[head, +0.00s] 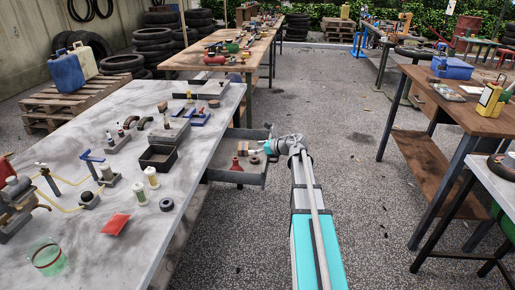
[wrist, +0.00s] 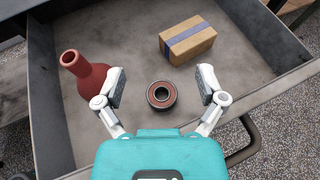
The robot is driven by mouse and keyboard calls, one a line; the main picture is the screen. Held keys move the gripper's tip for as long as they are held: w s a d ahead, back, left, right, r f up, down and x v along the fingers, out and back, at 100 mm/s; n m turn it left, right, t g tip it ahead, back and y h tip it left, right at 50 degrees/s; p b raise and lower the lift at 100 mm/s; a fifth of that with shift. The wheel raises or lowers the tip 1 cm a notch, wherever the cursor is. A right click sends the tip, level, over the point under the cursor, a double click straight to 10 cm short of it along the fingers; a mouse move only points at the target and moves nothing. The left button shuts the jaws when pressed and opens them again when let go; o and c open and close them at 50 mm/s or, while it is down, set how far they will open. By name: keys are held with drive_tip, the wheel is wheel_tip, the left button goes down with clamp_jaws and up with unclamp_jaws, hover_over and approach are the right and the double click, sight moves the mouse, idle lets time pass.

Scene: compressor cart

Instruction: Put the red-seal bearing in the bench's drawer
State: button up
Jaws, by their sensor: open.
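The red-seal bearing (wrist: 161,95), a dark ring with a reddish-brown face, lies flat on the floor of the open drawer (wrist: 130,25) in the wrist view. My gripper (wrist: 160,85) is open, with one finger on each side of the bearing and a gap to it on both sides. In the head view the drawer (head: 228,178) is pulled out from the grey bench (head: 120,235). My gripper (head: 268,148) reaches over it there, and a small dark ring, the bearing (head: 254,160), shows inside.
A red bottle-shaped funnel (wrist: 88,75) stands left in the drawer. A cardboard box (wrist: 187,40) with a blue band lies at the back. The drawer handle (wrist: 243,140) is at the lower right. Open floor (head: 340,110) lies right of the drawer.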

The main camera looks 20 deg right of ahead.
drive_tip(key=shift+s+a+p, duration=0.2)
drive_tip(key=shift+p, duration=0.1)
drive_tip(key=shift+r, duration=0.15)
drive_tip(key=shift+d+r+p, duration=0.1)
drive_tip(key=shift+r+p, duration=0.25)
drive_tip(key=shift+p, duration=0.2)
drive_tip(key=p+v, duration=0.4)
drive_tip(key=v, duration=0.7)
drive_tip(key=shift+d, duration=0.3)
drive_tip(key=shift+r, duration=0.15)
